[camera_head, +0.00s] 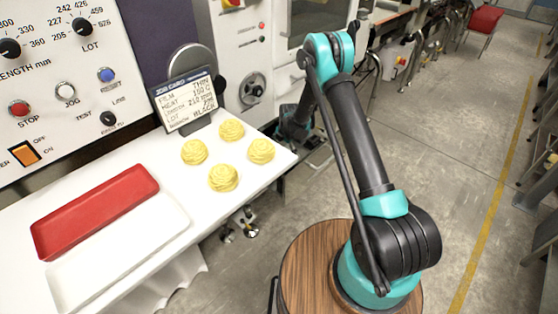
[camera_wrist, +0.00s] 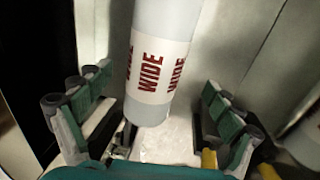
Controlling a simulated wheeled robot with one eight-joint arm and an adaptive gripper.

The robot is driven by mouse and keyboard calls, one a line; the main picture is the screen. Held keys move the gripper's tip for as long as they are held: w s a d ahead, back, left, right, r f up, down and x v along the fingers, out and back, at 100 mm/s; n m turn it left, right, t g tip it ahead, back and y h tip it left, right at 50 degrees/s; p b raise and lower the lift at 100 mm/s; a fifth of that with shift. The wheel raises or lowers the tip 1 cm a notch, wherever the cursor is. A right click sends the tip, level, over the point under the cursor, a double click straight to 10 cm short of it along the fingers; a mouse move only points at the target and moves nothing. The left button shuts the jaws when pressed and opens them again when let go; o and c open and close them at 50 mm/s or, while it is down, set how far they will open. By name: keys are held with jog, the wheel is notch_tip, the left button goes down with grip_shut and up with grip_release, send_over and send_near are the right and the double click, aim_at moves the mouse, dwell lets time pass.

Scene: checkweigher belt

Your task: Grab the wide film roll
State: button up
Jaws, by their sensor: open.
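The wide film roll (camera_wrist: 158,75) is a pale grey-white cylinder with a white band printed "WIDE" in red. It shows in the wrist view, running from the top edge to the middle of the picture. My gripper (camera_wrist: 158,92) is open, with one green-padded finger to the left of the roll and one to the right. Gaps show between the pads and the roll. The roll's far end is cut off by the frame. In the head view the roll cannot be made out, and my arm reaches down beyond the white table.
Another pale rounded thing (camera_wrist: 303,138) stands at the right of the wrist view. In the head view, the white table (camera_head: 265,187) holds a red tray (camera_head: 95,210), several yellow nests (camera_head: 223,177) and a job card (camera_head: 186,101) reading "FILM THIN". Open floor lies right.

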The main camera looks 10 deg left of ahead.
jog(key=shift+w+a+f, duration=0.2)
jog(key=shift+f, duration=0.8)
jog(key=shift+w+a+f, duration=0.15)
jog(key=shift+f, duration=0.9)
jog(key=shift+w+a+f, duration=0.2)
jog(key=shift+f, duration=0.8)
jog(key=c, duration=1.8)
